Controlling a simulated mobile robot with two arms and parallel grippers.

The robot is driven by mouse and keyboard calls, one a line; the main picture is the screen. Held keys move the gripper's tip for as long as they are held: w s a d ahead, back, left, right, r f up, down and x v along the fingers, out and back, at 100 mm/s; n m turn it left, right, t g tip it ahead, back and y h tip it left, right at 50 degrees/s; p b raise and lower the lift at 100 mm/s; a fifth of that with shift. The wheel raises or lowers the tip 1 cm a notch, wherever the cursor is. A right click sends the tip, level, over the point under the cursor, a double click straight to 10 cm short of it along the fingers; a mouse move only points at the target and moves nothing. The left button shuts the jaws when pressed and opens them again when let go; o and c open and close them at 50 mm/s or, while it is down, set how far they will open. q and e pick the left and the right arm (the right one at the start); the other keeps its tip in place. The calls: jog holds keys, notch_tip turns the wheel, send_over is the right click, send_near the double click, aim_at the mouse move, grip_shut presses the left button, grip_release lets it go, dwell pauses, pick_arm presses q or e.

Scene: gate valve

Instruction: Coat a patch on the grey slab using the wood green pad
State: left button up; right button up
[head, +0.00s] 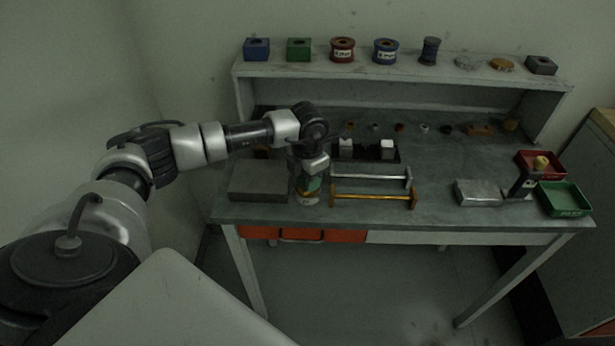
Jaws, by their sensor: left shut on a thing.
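The grey slab (259,181) lies flat on the left part of the bench top. My left gripper (313,174) points down just right of the slab. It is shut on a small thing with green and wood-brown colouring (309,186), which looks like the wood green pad. The gripper and wrist hide part of it. A pale round container (308,204) shows directly below the held thing. I cannot tell whether the two touch. My right gripper is out of view.
A silver bar (372,177) and a yellow bar (372,196) lie right of the gripper. A metal block (477,193), a red tray (538,158) and a green tray (563,199) stand at the right. Spools and blocks line the shelf (400,64). The bench's right-centre is clear.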

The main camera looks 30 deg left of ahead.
pick_arm(q)
jog(key=shift+r+p, duration=2.15)
jog(key=shift+r, duration=1.4)
jog(key=shift+f, duration=0.1)
jog(key=shift+s+d+m, duration=0.2)
jog(key=shift+d+m, duration=0.1)
jog(key=shift+m, duration=0.2)
jog(key=s+d+m+b, duration=0.1)
jog(key=s+d+m, duration=0.3)
jog(key=m, duration=0.6)
jog(key=s+d+r+m+b, duration=0.1)
jog(key=s+d+m, duration=0.3)
jog(key=m, duration=0.6)
jog(key=s+d+m+b, duration=0.1)
jog(key=s+d+m, duration=0.3)
jog(key=m, duration=0.7)
jog(key=shift+s+d+r+b, duration=0.15)
jog(key=shift+s+d+b, duration=0.25)
jog(key=shift+s, duration=0.85)
jog(key=shift+w, duration=0.1)
